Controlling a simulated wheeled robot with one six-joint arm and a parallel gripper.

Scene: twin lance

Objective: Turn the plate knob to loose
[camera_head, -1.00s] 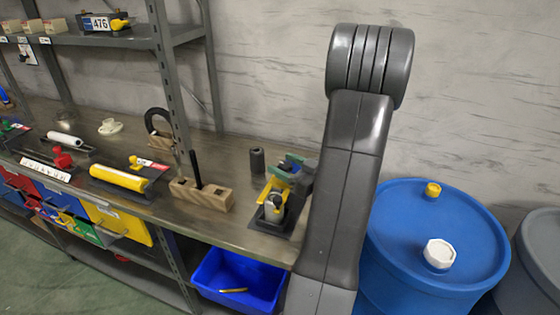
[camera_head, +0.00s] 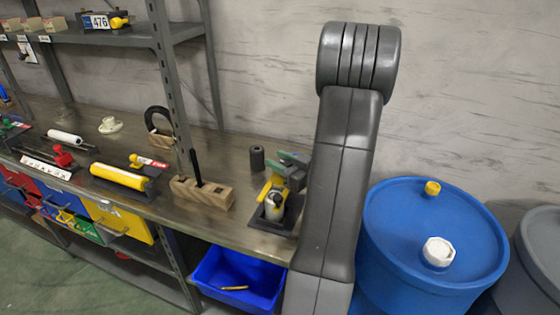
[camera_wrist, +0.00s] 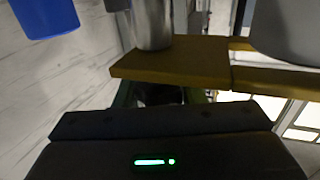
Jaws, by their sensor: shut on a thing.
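A small fixture with a dark base plate (camera_head: 259,221) and a pale upright cylinder (camera_head: 273,211) stands at the bench's right end. My gripper (camera_head: 276,190), with yellow and green parts, is at the top of this fixture, reaching in from the right. It is shut on the fixture's knob, which it mostly hides; I cannot read the knob's setting. In the wrist view, my dark gripper body (camera_wrist: 160,125) fills the bottom, with a yellow bar (camera_wrist: 170,62) and a silver cylinder (camera_wrist: 152,25) beyond it. The held part is too dark there to make out.
A small dark cylinder (camera_head: 257,158) and a wooden block (camera_head: 202,193) stand close by on the bench. A yellow roller (camera_head: 118,177) lies further left. A blue bin (camera_head: 236,278) sits below the bench edge, and a blue drum (camera_head: 435,225) stands right of my arm.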

